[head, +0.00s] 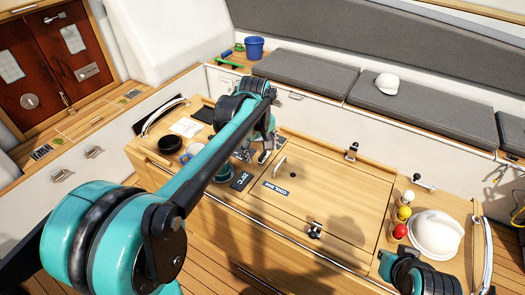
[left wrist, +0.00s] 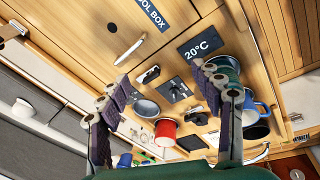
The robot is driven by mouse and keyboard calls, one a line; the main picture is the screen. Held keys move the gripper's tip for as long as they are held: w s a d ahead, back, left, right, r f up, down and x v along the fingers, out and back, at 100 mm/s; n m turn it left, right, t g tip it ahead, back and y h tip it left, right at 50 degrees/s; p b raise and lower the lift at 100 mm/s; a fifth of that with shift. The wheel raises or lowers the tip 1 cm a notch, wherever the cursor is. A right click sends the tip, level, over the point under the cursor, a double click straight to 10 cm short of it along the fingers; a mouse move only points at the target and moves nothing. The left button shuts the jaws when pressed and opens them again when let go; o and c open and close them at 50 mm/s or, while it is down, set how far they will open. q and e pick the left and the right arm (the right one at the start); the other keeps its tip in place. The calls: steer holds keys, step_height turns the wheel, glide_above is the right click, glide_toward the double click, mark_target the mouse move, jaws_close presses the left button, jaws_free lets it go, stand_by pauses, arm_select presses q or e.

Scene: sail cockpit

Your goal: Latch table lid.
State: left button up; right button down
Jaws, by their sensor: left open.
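The wooden table lid (head: 305,190) lies flat in the table top, with a dark COOL BOX label (head: 276,189) and a small pale upright handle (head: 279,166). The label (left wrist: 152,12) and handle (left wrist: 131,48) also show in the left wrist view. One metal latch (head: 314,230) sits at the front edge and another (head: 351,153) at the back edge; I cannot tell whether either is fastened. My left gripper (head: 258,153) is open and empty above the table, left of the handle. Its spread fingers (left wrist: 162,78) show in the left wrist view.
Cups and a dark 20°C plate (left wrist: 201,43) lie near my left gripper. A red mug (left wrist: 165,131) shows between its fingers. At the table's right end are a white bowl-shaped object (head: 435,234) and several coloured balls. Grey cushions (head: 305,77) line the bench behind.

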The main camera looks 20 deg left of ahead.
mark_target(263, 154)
arm_select(q)
steer(key=w+a+f+n, duration=0.1)
steer(key=w, duration=0.2)
steer(key=w+a+f+n+g+p, duration=0.1)
steer(key=w+f+n, duration=0.1)
steer(key=w, duration=0.1)
steer(key=w+a+f+n+g+p, duration=0.1)
steer(key=w+n, duration=0.1)
steer(key=w, duration=0.1)
steer(key=shift+w+f, duration=0.25)
steer(key=shift+f, duration=0.1)
steer(key=shift+w+f+n, duration=0.2)
steer(key=shift+f+n, duration=0.05)
steer(key=shift+n, duration=0.05)
steer(key=shift+f, duration=0.4)
step_height(263, 154, down, 7)
steer(key=shift+r+b, duration=0.1)
steer(key=shift+b, duration=0.8)
steer(key=c, duration=1.2)
